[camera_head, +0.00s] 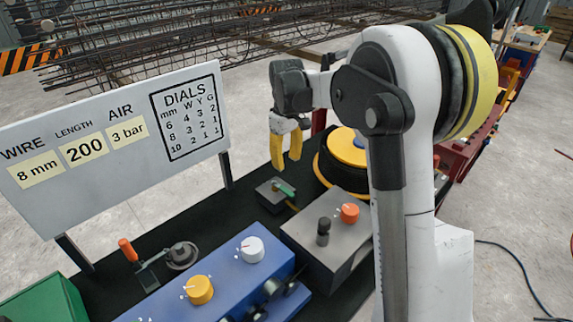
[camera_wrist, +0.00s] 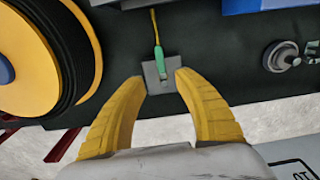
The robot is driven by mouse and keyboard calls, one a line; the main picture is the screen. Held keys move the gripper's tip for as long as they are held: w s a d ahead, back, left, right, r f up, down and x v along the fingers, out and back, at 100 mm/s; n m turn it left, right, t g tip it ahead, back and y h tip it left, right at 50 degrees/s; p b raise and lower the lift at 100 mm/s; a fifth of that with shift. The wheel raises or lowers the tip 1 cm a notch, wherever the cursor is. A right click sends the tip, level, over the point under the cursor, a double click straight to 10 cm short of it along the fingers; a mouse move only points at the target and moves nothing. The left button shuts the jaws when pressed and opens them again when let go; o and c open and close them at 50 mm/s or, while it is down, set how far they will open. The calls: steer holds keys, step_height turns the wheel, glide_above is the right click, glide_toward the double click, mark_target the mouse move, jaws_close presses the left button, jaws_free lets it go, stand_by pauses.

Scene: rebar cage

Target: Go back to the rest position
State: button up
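My gripper (camera_head: 286,151) has yellow fingers and hangs above the back of the dark bench top, near the right end of the sign board. In the wrist view my gripper (camera_wrist: 159,85) is open, with a clear gap between its fingertips and nothing held. A small grey block with a green lever (camera_head: 283,190) lies below and in front of the fingers. In the wrist view this green-lever block (camera_wrist: 161,72) shows between and just beyond the fingertips; I cannot tell the exact height gap. No rest position is marked in view.
A sign board (camera_head: 110,135) stands along the bench's back left. A black-and-yellow reel (camera_head: 345,160) stands right of my gripper. A blue panel with dials (camera_head: 225,285), a grey box with a red knob (camera_head: 325,235) and an orange-handled clamp (camera_head: 150,262) crowd the bench. Rebar cages (camera_head: 180,40) lie behind.

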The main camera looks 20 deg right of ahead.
stand_by(0.3)
steer(key=s+a+r+m+t+b, duration=0.1)
steer(key=s+a+r+t, duration=0.1)
steer(key=s+r, duration=0.35)
steer(key=s+a+r+m+t, duration=0.1)
steer(key=s+a+r+t, duration=0.15)
steer(key=s, duration=0.65)
steer(key=s+a+f+m+t, duration=0.1)
steer(key=s+f, duration=0.1)
steer(key=s, duration=0.4)
steer(key=s+a+f+m+t+b, duration=0.1)
steer(key=s+f, duration=0.2)
steer(key=s, duration=0.3)
steer(key=shift+s+a+m+t, duration=0.25)
steer(key=shift+s+m+t, duration=0.05)
steer(key=shift+s+t, duration=0.1)
